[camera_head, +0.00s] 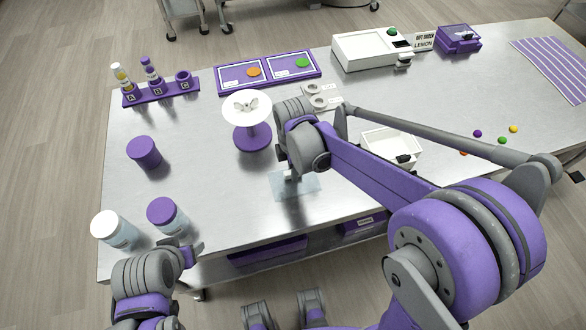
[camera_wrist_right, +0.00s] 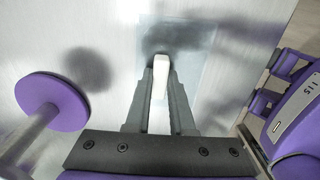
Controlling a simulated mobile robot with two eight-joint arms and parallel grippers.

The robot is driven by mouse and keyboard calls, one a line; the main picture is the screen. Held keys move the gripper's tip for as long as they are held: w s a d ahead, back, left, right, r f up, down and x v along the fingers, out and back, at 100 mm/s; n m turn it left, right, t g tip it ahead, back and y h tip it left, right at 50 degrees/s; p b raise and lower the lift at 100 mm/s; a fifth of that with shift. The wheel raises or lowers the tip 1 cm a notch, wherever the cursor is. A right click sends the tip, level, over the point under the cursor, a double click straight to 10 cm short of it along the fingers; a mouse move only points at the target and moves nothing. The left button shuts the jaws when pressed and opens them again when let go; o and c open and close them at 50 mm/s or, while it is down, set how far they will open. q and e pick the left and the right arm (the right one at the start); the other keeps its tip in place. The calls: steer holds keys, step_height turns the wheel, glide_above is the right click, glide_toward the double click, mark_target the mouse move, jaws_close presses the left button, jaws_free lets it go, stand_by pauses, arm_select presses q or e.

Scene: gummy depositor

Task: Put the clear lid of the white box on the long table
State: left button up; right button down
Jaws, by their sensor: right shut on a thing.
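The clear lid (camera_head: 308,188) is a pale, see-through sheet at the front middle of the long table (camera_head: 215,205). It also shows in the right wrist view (camera_wrist_right: 203,55), with a white handle (camera_wrist_right: 161,72). My right gripper (camera_head: 291,175) is shut on that handle, its fingers (camera_wrist_right: 161,80) on either side of it. The lid is on the tabletop or just above it; I cannot tell which. The white box (camera_head: 388,148) stands open to the right, partly behind my right arm. My left gripper (camera_head: 190,256) is by the front left edge, its fingers unclear.
A purple-based stand with a white disc (camera_head: 246,107) is just behind and left of the lid. Purple-lidded jar (camera_head: 165,216), white-lidded jar (camera_head: 108,228) and purple cup (camera_head: 144,152) stand at left. Small coloured balls (camera_head: 502,140) lie at right. The front left-middle surface is clear.

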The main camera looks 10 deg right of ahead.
steer(key=shift+f, duration=0.2)
arm_select(q)
steer(key=shift+f, duration=0.15)
arm_select(e)
steer(key=c, duration=0.8)
jaws_free()
steer(key=shift+r, duration=0.55)
arm_select(q)
steer(key=shift+w+r+p, duration=0.15)
steer(key=shift+r+p, duration=0.45)
steer(key=shift+r, duration=0.2)
arm_select(e)
step_height(320, 180, up, 11)
steer(key=s+d+f+m+t, duration=0.1)
steer(key=s+d+f+m, duration=0.1)
steer(key=s+m, duration=0.3)
steer(key=s+d+f+m+t, duration=0.2)
steer(key=s+m, duration=0.4)
steer(key=m, duration=0.1)
steer(key=s+d+f+m+t, duration=0.2)
steer(key=s+m, duration=0.3)
steer(key=m, duration=0.1)
steer(key=shift+s+d+f, duration=0.1)
steer(key=shift+s+d, duration=0.1)
steer(key=shift+d, duration=0.15)
